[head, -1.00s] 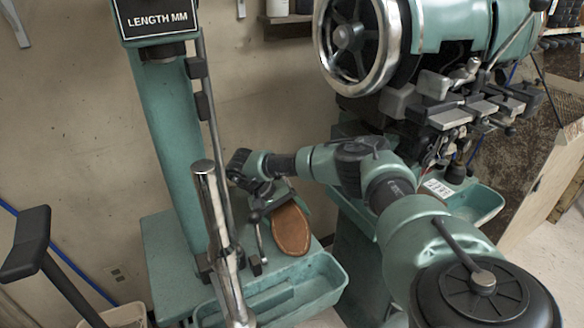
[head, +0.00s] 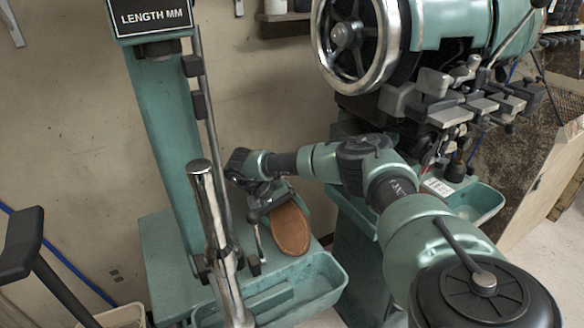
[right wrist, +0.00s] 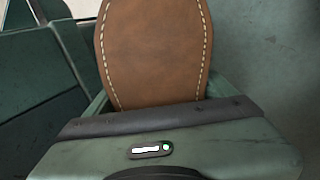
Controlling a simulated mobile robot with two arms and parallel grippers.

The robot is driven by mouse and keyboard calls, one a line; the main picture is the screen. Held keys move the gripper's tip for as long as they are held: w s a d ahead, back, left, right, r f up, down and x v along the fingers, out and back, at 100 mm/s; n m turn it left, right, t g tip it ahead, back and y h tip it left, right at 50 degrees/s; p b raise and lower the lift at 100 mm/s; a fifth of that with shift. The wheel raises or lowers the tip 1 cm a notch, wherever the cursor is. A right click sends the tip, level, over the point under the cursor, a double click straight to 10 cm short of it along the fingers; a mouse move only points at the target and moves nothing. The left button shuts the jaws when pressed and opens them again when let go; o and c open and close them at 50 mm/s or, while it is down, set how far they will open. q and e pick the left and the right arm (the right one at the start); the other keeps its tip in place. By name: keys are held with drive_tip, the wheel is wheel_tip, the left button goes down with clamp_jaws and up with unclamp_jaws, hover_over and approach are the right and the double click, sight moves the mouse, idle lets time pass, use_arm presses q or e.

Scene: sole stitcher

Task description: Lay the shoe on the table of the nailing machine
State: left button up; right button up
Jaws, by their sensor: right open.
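A shoe (head: 290,230) shows its brown leather sole facing up, at the green table (head: 160,250) of the machine with the length sign. My right gripper (head: 264,203) is at the far end of the shoe and covers that part of it. In the right wrist view the brown sole (right wrist: 152,55) with pale stitching along its edge fills the middle. The gripper body crosses the bottom, with parts of green fingers on either side of the sole. The right gripper is open; its fingertips are hard to make out. My left gripper is not in view.
A green column (head: 165,160) and a shiny metal post (head: 210,215) stand left of the shoe. A green trough (head: 290,290) runs along the table's front. A larger machine with a handwheel (head: 347,37) stands behind my right arm. A black handle (head: 30,240) is at lower left.

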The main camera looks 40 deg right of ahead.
sight(275, 214)
drive_tip(key=w+a+r, duration=0.2)
drive_tip(key=a+r, duration=0.1)
drive_tip(key=shift+w+a, duration=0.2)
drive_tip(key=r, duration=0.3)
drive_tip(key=shift+s+a, duration=0.2)
drive_tip(key=shift+a, duration=0.1)
drive_tip(key=shift+s+d+r, duration=0.1)
drive_tip(key=shift+d+r, duration=0.05)
drive_tip(key=shift+r, duration=0.1)
drive_tip(key=shift+d+r, duration=0.15)
